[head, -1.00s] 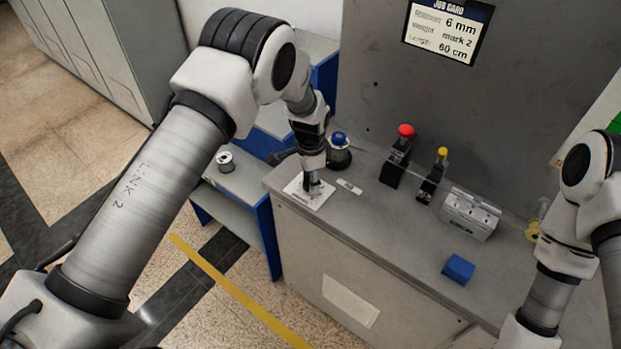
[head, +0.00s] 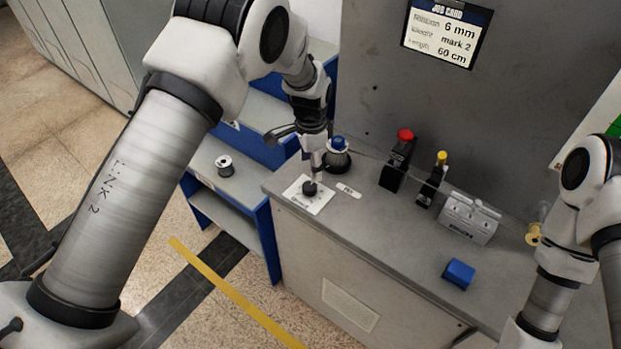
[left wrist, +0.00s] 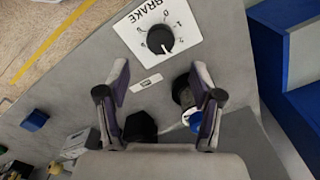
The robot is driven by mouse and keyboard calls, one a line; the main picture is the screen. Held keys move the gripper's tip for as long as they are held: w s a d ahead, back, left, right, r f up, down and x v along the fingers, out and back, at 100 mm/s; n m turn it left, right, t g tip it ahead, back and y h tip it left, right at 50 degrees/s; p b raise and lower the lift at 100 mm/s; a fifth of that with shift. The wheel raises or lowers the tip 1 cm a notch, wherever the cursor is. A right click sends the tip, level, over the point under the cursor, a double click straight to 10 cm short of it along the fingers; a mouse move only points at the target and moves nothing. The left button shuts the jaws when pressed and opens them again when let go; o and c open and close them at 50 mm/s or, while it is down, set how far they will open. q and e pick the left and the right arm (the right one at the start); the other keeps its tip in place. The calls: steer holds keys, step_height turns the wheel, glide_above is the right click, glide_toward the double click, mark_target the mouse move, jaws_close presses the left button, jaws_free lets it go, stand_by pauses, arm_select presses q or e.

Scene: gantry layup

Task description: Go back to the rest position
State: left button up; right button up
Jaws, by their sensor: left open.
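My left gripper (left wrist: 160,95) is open and empty in the left wrist view, with its fingers spread apart above the workbench. In the head view my left gripper (head: 312,165) hangs over the brake dial plate. The black brake dial (left wrist: 161,39) sits on a white plate marked BRAKE with numbers, ahead of the fingertips and apart from them. The dial also shows in the head view (head: 310,188). My right arm comes in at the right edge of the head view; its gripper is out of view.
On the bench stand a blue-topped spool (head: 338,155), a red-button post (head: 398,160), a yellow-topped post (head: 432,180), a grey block (head: 468,217) and a blue block (head: 459,272). A blue shelf (head: 240,195) with a small spool (head: 225,166) stands left. A job card (head: 447,30) hangs behind.

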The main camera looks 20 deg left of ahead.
arm_select(q)
step_height(320, 180, up, 4)
steer(key=shift+r, duration=0.1)
stand_by(0.4)
